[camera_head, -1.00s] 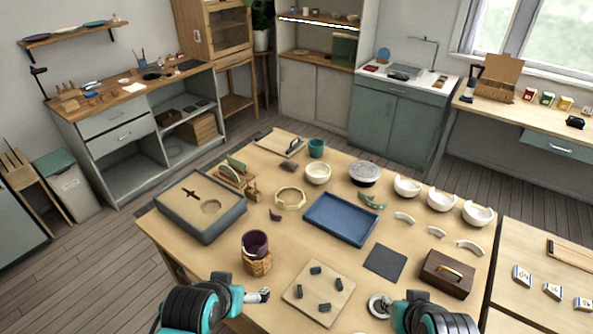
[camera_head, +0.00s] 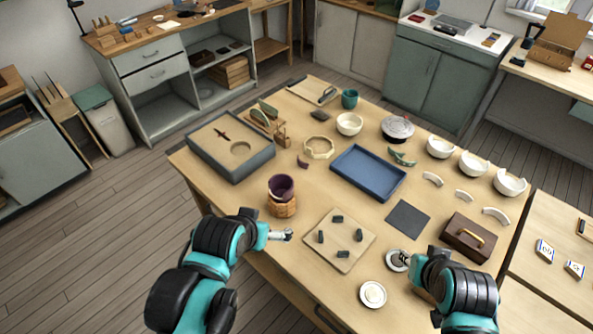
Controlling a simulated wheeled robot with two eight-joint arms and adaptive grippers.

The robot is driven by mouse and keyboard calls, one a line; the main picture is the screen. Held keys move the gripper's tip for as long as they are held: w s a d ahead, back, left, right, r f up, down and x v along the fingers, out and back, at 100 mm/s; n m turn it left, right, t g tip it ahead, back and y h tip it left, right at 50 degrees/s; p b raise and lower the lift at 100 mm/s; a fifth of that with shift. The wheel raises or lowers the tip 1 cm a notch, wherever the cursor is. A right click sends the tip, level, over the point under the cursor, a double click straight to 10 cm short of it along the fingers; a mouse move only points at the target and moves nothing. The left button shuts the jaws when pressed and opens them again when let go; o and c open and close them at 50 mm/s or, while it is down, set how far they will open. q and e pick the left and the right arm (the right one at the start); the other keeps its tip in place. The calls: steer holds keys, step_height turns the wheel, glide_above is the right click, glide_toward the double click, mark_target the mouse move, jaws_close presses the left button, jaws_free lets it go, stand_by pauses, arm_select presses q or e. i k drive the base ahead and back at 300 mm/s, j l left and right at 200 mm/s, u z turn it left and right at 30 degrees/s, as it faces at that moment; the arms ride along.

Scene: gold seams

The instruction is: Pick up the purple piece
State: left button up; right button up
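A small dark purple piece (camera_head: 303,162) lies on the wooden table, just below a cream ring-shaped vessel. A dark purple broken-rimmed cup (camera_head: 281,186) stands in a tan holder (camera_head: 283,208) nearer the table's front edge. My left gripper (camera_head: 285,235) is at the front edge, below the holder and well apart from the purple piece. Its fingers are too small to show whether they are open. My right gripper (camera_head: 401,261) is at the front right, by a round pale item, far from the purple piece. Its fingers are hard to make out.
A blue tray (camera_head: 369,195) lies right of the purple piece, and a grey box (camera_head: 262,154) lies to its left. A board (camera_head: 362,245) with several dark blocks lies between my grippers. White bowls and shards line the right side. A lidded box (camera_head: 452,245) stands at right.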

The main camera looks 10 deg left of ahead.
mark_target(302, 164)
steer(key=i+j+z, duration=0.25)
steer(key=j+z, duration=0.3)
steer(key=i+j+z, duration=0.25)
steer(key=j, duration=0.25)
steer(key=j+z, duration=0.25)
steer(key=k+j, duration=0.05)
steer(key=j, duration=0.05)
